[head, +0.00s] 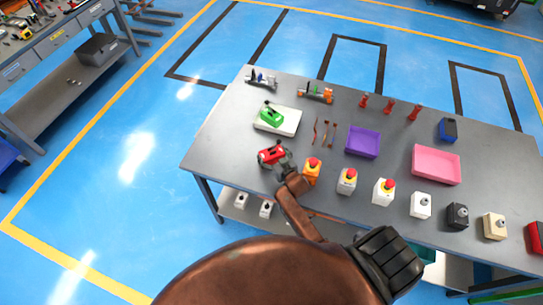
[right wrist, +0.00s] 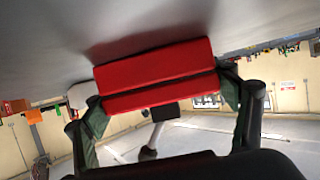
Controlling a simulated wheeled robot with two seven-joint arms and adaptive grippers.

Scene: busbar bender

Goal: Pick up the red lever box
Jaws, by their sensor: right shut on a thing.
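The red lever box (head: 268,157) is at the left front part of the grey table in the head view, with a dark lever on it. My right gripper (head: 281,160) is at the box, its arm coming in from below. In the right wrist view the red lever box (right wrist: 158,75) fills the space between the two fingers of my right gripper (right wrist: 165,95), which is shut on it. The grey surface shows close beside the box; I cannot tell whether they touch. My left gripper is not in view.
On the grey table (head: 225,150), a green lever box (head: 271,115) sits on a white tray (head: 290,126) behind the red one. An orange button box (head: 312,175) stands close to the right. A purple tray (head: 362,142) and pink tray (head: 436,165) lie farther right.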

